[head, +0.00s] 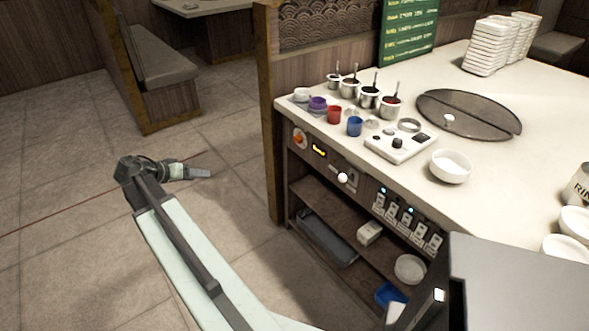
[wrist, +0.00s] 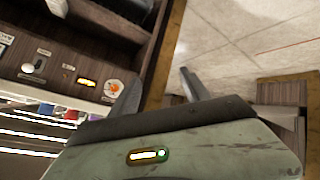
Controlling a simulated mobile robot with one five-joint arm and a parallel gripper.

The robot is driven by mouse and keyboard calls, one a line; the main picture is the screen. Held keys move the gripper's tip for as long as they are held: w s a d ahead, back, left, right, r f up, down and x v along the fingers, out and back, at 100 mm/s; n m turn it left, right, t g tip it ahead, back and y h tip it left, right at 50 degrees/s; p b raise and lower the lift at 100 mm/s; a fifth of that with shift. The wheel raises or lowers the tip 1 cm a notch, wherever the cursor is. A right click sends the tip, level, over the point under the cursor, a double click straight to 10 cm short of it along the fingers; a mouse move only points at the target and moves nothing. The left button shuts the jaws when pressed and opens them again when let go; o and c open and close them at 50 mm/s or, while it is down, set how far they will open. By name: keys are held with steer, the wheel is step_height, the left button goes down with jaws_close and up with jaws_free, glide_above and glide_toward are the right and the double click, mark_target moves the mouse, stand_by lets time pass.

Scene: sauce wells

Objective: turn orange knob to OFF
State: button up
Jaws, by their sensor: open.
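The orange knob (head: 299,139) is on the front panel under the counter, at its left end, on a pale round plate. It also shows in the wrist view (wrist: 114,88), just left of a finger of my gripper (wrist: 160,77). In the head view my gripper (head: 207,173) is out over the floor, left of the panel and apart from the knob. Its fingers are open with nothing between them. The knob's pointer and any OFF mark are too small to read.
A lit yellow display (head: 319,150) and a white ball-shaped knob (head: 342,178) sit right of the orange knob. A wooden partition post (head: 268,120) stands close on its left. Cups and sauce pots crowd the counter edge (head: 300,106) above. The floor around my gripper is clear.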

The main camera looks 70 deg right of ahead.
steer(key=s+d+f+m+g+h+b, duration=0.2)
steer(key=s+d+m+b, duration=0.15)
steer(key=d, duration=0.45)
steer(key=s+d+f+m+g+h+b, duration=0.1)
steer(key=s+d+f+m+b, duration=0.15)
steer(key=s+d+b, duration=0.35)
steer(key=m+g+h+b, duration=0.2)
steer(key=m+g+b, duration=0.2)
glide_toward(295, 141)
steer(key=s, duration=0.1)
steer(key=x, duration=0.8)
steer(key=shift+w+d, duration=0.1)
steer(key=shift+d, duration=0.05)
jaws_close()
steer(key=shift+d, duration=0.3)
steer(key=shift+a+n, duration=0.3)
